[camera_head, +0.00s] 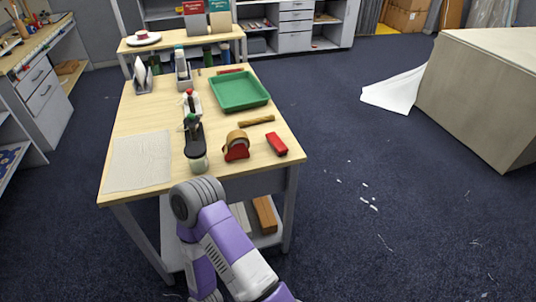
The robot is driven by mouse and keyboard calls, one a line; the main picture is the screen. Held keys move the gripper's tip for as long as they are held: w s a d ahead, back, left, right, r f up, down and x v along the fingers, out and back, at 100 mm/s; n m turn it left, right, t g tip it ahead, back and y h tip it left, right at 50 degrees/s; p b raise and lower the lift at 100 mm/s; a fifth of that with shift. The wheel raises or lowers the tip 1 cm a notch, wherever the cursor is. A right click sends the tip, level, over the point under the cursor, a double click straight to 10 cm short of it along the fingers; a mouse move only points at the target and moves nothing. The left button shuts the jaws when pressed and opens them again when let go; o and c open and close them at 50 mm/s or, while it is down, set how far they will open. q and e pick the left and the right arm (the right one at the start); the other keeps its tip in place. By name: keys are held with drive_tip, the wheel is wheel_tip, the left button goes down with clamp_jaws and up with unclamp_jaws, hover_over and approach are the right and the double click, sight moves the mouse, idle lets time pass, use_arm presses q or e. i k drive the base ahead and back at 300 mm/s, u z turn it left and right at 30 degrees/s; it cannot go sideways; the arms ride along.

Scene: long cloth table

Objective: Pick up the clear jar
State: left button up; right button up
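A small pale, see-through jar (199,164) stands near the front edge of the wooden table (240,174), left of a red tape dispenser. A dark object (193,135) is right behind it and overlaps its top, so I cannot make out the jar's lid clearly. One of my purple and white arms comes up from the bottom, its bent joint just in front of the table edge, below the jar in the picture. Neither gripper shows in this view.
The tape dispenser (236,147), a red block (276,144) and a brown stick (256,120) lie right of the jar. A green tray (239,91) is farther back. A white cloth (141,162) lies at left. Bottles stand behind.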

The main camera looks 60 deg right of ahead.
sight(202, 165)
drive_tip(key=z, duration=1.45)
drive_tip(key=i, duration=0.15)
